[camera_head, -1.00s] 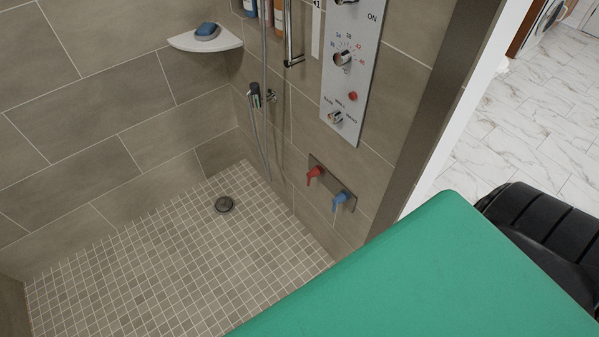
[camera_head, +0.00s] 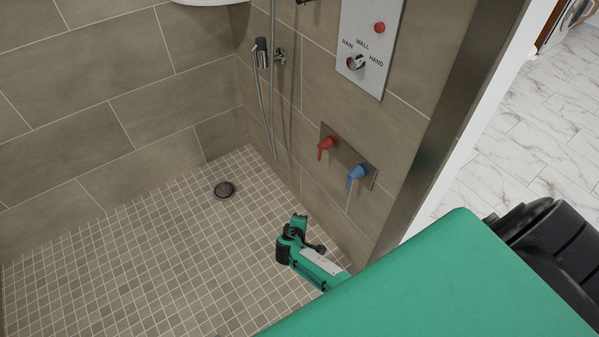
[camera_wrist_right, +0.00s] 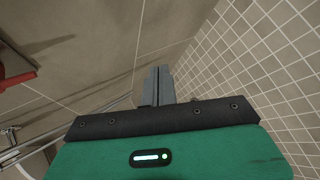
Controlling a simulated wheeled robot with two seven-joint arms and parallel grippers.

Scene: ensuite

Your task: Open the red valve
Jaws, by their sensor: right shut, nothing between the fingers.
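The red valve (camera_head: 326,147) is a short red lever on a metal plate (camera_head: 349,157) low on the tiled shower wall. Its handle points down and left. It also shows, cut off, at the left edge of the right wrist view (camera_wrist_right: 14,79). My right gripper (camera_wrist_right: 160,74) is shut and empty, its grey fingers together, apart from the valve. In the head view a green and black part of my right arm (camera_head: 300,252) shows below the valve plate, over the shower floor; its fingers are not clear there. My left gripper is not in view.
A blue valve (camera_head: 357,174) sits right beside the red one on the same plate. A control panel (camera_head: 371,42) is above. A hand shower and hose (camera_head: 261,55) hang to the left. The tiled floor with a drain (camera_head: 224,189) is clear.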

